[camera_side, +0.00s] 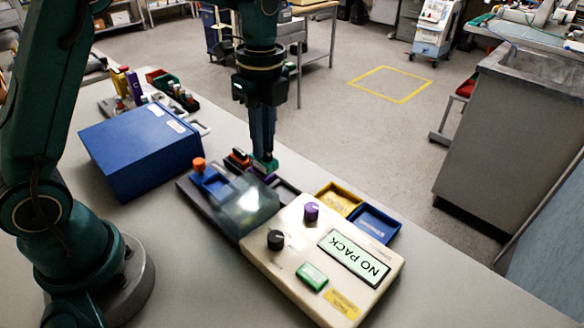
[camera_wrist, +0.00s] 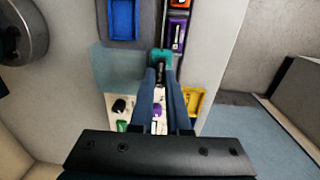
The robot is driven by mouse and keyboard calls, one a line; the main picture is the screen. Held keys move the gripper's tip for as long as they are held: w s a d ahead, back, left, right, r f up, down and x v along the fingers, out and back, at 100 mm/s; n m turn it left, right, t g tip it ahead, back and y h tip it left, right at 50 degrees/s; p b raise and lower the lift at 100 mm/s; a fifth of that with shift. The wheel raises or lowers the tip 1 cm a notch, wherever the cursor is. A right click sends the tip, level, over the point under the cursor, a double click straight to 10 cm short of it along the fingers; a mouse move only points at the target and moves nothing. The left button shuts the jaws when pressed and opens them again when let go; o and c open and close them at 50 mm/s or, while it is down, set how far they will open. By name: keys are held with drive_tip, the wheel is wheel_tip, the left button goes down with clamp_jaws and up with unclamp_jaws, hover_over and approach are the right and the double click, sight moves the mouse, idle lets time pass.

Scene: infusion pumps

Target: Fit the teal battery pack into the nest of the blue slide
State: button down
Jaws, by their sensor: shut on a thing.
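The teal battery pack (camera_side: 264,164) is between the fingertips of my gripper (camera_side: 263,152), which is shut on it. In the wrist view the teal pack (camera_wrist: 160,56) shows at the tips of my gripper (camera_wrist: 161,72). The blue slide (camera_side: 212,181) with an orange knob (camera_side: 198,164) lies left of my gripper on a dark grey base. In the wrist view the blue slide (camera_wrist: 123,19) shows an empty-looking recess, up and left of the pack. The pack is apart from the slide. Whether it touches the rack beneath it cannot be told.
A clear cover (camera_side: 247,204) stands between slide and the pump panel reading "NO PACK" (camera_side: 353,258). A rack beside the slide holds a purple pack (camera_wrist: 178,33). Yellow (camera_side: 340,198) and blue (camera_side: 375,222) trays lie right. A large blue box (camera_side: 140,150) stands left.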

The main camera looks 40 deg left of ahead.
drive_tip(key=s+a+r+g, duration=0.1)
drive_tip(key=s+a+r, duration=0.1)
drive_tip(key=s+a, duration=0.4)
drive_tip(key=shift+d+f, duration=0.15)
drive_tip(key=shift+f, duration=2.3)
drive_tip(key=shift+f, duration=1)
drive_tip(key=c, duration=1.2)
unclamp_jaws()
drive_tip(key=shift+r, duration=1.1)
drive_tip(key=o, duration=0.5)
